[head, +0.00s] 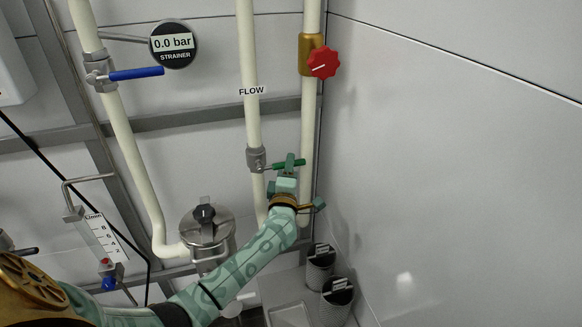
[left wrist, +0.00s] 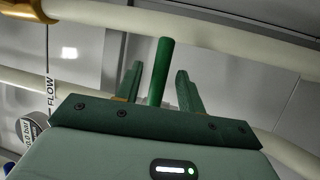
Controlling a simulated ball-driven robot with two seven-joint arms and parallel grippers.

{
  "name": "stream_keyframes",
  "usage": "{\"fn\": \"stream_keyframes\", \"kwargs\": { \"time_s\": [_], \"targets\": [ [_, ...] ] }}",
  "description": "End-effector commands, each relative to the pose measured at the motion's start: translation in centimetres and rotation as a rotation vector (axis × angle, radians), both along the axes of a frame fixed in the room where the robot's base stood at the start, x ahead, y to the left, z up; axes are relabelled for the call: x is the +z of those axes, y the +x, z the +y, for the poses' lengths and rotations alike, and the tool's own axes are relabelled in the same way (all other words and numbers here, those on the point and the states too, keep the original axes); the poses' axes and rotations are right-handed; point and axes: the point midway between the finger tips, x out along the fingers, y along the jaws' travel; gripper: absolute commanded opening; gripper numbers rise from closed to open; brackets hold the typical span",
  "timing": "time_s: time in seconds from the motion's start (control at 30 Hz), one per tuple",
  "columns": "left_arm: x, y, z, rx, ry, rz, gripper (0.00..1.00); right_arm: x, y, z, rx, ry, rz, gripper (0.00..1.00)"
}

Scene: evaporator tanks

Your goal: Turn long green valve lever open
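The long green valve lever (head: 279,166) sticks out to the right from a grey valve body (head: 256,158) on the cream pipe marked FLOW. It lies across the pipe, nearly level in the head view. My left gripper (head: 290,166) is at the lever's outer part, hiding some of it. In the left wrist view the lever (left wrist: 161,70) stands between the two green fingers of my left gripper (left wrist: 159,88). Gaps show on both sides, so the gripper is open around the lever. My right gripper is not in view.
A second cream pipe with a red knob (head: 323,62) runs close to the right of the lever. A blue-handled valve (head: 136,73) and a strainer gauge (head: 173,45) reading 0.0 bar are at upper left. A steel pot (head: 207,228) stands below. A bare wall lies right.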

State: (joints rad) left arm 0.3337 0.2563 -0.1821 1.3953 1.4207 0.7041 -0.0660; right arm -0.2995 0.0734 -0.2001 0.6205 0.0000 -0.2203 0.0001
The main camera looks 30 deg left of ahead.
Motion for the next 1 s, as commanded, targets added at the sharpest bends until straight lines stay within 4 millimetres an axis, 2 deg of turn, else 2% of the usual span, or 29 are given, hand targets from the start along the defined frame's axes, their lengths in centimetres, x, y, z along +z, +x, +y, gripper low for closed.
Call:
{"fn": "stream_keyframes", "kwargs": {
  "time_s": [0.2, 0.47, 0.57, 0.6, 0.63, 1.0],
  "targets": [
    [0.3, 1.6, 0.8, -0.001, 0.0, 0.0, 0.39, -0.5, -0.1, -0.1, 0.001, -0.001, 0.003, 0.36],
    [0.3, 1.7, 0.8, -0.001, 0.0, 0.001, 0.39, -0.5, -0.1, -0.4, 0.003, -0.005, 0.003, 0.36],
    [0.3, 1.7, 0.8, -0.001, 0.0, 0.001, 0.14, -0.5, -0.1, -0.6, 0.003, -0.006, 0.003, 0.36],
    [0.3, 1.7, 0.8, -0.001, 0.0, 0.001, 0.03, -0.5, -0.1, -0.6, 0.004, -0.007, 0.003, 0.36],
    [0.3, 1.7, 0.8, -0.001, 0.0, 0.001, 0.0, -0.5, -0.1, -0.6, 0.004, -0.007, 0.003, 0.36],
    [0.5, 1.7, 0.8, -0.002, -0.026, -0.028, 0.0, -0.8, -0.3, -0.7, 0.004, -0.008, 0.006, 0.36]
  ]
}}
